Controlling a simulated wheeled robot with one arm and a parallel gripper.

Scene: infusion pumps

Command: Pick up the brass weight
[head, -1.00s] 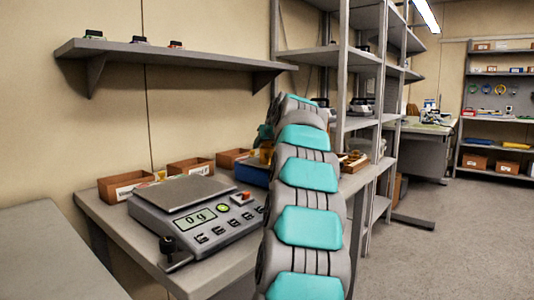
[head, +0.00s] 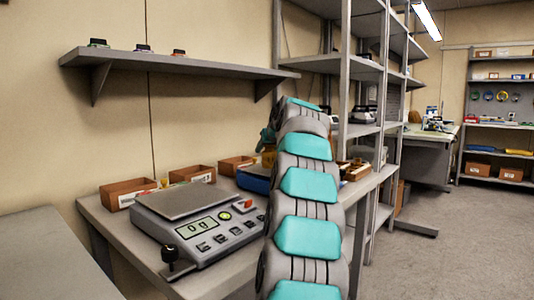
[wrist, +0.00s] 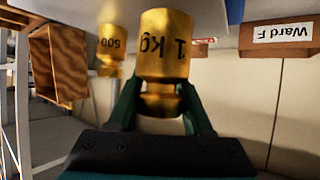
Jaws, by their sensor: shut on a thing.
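A brass weight marked "1 kg" (wrist: 165,48) is between the two dark green fingers of my gripper (wrist: 160,100) in the wrist view. The fingers are shut on its narrower neck. A smaller brass weight marked "500" (wrist: 110,45) stands apart, to the left in that view. The wrist picture is upside down, with the lettering inverted. In the head view my arm hides most of the gripper. A small brass-coloured patch (head: 268,155) shows beside my arm; I cannot tell which weight it is.
A scale (head: 205,222) reading "0 g" stands on the bench with an empty pan. Open boxes (head: 192,175) line the bench's back. A blue case (head: 254,179) is beside my arm. A wall shelf (head: 170,62) hangs above. A box labelled "Ward F" (wrist: 283,33) shows in the wrist view.

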